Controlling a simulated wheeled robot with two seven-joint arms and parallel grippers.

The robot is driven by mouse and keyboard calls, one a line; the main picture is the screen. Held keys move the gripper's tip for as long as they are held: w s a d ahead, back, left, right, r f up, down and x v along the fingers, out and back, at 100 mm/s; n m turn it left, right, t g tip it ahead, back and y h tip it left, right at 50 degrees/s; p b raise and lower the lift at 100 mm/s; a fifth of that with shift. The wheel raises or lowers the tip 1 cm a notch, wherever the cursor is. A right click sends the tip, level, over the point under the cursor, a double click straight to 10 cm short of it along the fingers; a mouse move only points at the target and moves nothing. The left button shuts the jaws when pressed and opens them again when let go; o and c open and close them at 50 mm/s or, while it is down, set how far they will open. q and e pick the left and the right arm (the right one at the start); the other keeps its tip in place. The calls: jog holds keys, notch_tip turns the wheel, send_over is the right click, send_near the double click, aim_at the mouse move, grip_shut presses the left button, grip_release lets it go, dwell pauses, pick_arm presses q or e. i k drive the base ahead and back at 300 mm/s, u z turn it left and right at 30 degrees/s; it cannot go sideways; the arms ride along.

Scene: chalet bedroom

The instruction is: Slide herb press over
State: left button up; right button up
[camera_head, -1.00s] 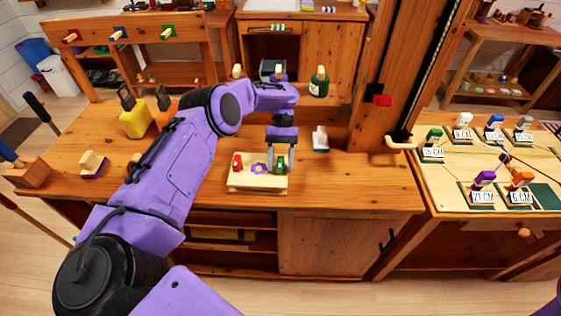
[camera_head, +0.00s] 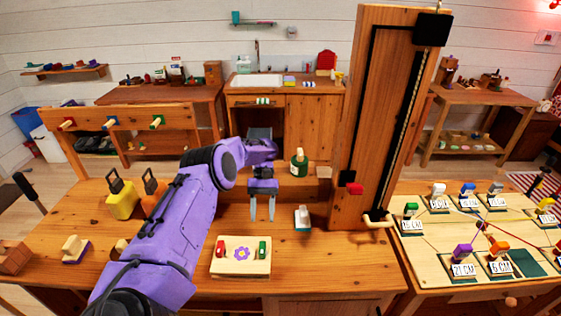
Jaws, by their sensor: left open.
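The herb press appears to be the small pale wooden board (camera_head: 240,268) on the bench, with a purple flower on its middle and a red piece and a green piece at its sides. It lies flat near the front of the bench. My left gripper (camera_head: 262,218) is open and empty, with its fingers pointing down. It is above and behind the board, apart from it. My right gripper is not in view.
A white-and-green block (camera_head: 302,218) stands right of my left gripper. A green bottle (camera_head: 299,163) stands behind. A wooden post (camera_head: 375,120) rises at the right. Yellow (camera_head: 122,203) and orange items stand at left. Bench space around the board is clear.

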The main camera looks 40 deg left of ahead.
aim_at(241, 262)
jog(key=k, duration=1)
